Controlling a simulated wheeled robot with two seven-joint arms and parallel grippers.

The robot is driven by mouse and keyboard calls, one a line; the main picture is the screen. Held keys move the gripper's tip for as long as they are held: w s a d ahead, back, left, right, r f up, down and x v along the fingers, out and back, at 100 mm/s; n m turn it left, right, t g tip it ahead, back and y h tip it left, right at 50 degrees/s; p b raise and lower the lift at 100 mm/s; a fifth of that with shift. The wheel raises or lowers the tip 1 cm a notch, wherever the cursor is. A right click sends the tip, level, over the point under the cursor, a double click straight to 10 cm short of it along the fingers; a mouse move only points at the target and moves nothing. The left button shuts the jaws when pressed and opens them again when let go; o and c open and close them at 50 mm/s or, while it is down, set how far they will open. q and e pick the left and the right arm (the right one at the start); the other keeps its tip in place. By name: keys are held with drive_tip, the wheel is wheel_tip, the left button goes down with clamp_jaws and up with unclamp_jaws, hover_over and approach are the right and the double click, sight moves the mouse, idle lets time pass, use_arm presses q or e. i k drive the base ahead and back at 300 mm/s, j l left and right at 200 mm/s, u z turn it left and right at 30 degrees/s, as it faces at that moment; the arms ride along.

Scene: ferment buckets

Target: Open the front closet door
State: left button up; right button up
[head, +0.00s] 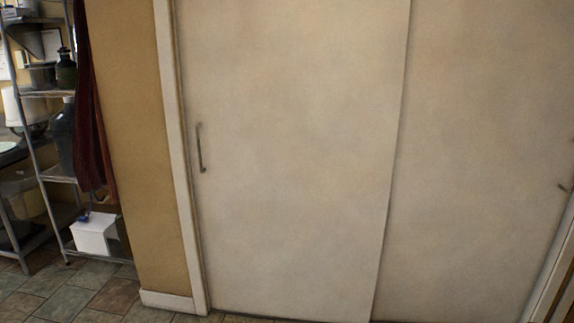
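The front closet door (300,160) is a large pale sliding panel that fills the middle of the head view. It covers the left part of the closet opening and its left edge meets the white frame. A thin vertical bar handle (201,148) sits near its left edge. A second pale panel (475,150) stands to the right, with part of a handle (565,188) at the right edge of the view. Neither of my grippers is in the head view.
A tan wall (130,140) with a white door frame (180,150) stands left of the door. Further left are a metal shelf rack (55,178) with bottles, a hanging dark red cloth (90,120) and a white box (95,235). The visible tiled floor (60,300) at bottom left is clear.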

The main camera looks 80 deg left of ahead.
sight(292, 108)
drive_tip(key=u, duration=2.85)
drive_tip(key=i+j+z, duration=0.3)
drive_tip(key=i+j, duration=0.3)
drive_tip(key=i+j+z, duration=0.15)
drive_tip(key=i+j, duration=0.2)
drive_tip(key=i+j+z, duration=0.15)
drive_tip(key=i+j, duration=0.15)
drive_tip(key=i+j+z, duration=0.2)
drive_tip(key=j, duration=0.3)
drive_tip(key=i+j+z, duration=0.15)
drive_tip(key=j, duration=0.25)
drive_tip(key=i, duration=0.1)
